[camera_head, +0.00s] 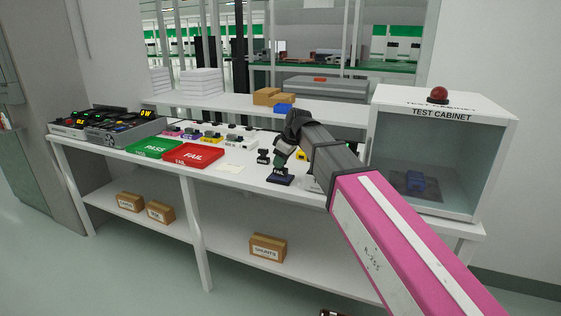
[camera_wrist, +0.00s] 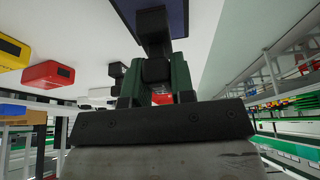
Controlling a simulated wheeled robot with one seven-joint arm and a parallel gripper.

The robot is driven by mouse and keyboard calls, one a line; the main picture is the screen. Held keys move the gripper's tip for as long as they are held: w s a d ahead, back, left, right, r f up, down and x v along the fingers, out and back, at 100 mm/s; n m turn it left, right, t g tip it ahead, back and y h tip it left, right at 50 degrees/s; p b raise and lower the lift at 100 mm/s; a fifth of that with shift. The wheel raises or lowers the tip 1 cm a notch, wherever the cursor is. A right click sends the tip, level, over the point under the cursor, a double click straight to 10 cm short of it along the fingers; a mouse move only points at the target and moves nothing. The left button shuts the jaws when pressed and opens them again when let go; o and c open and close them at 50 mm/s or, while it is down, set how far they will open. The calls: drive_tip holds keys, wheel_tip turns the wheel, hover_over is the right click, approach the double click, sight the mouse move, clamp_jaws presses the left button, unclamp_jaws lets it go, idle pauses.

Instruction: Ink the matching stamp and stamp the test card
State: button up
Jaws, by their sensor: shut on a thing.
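My gripper (camera_head: 283,158) is shut on a black stamp (camera_wrist: 154,45), gripping it by its handle, and points down over the table. The wrist view is upside down, with the tabletop at the top. A dark blue ink pad (camera_head: 280,179) lies directly below the held stamp. The stamp's lower end meets the pad in the picture; I cannot tell whether it touches or hovers just above. Another black stamp (camera_head: 263,157) stands to the left of the pad. A pale card (camera_head: 230,168) lies flat in front of the red tray. The stamp's face is hidden.
A green PASS tray (camera_head: 152,154) and a red FAIL tray (camera_head: 194,165) lie at left. Small coloured devices (camera_head: 211,137) stand behind them. Bare tabletop lies between card and pad.

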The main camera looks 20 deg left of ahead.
drive_tip(key=shift+f, duration=0.55)
idle(1.6)
drive_tip(key=shift+r, duration=3.55)
drive_tip(key=shift+d, duration=0.1)
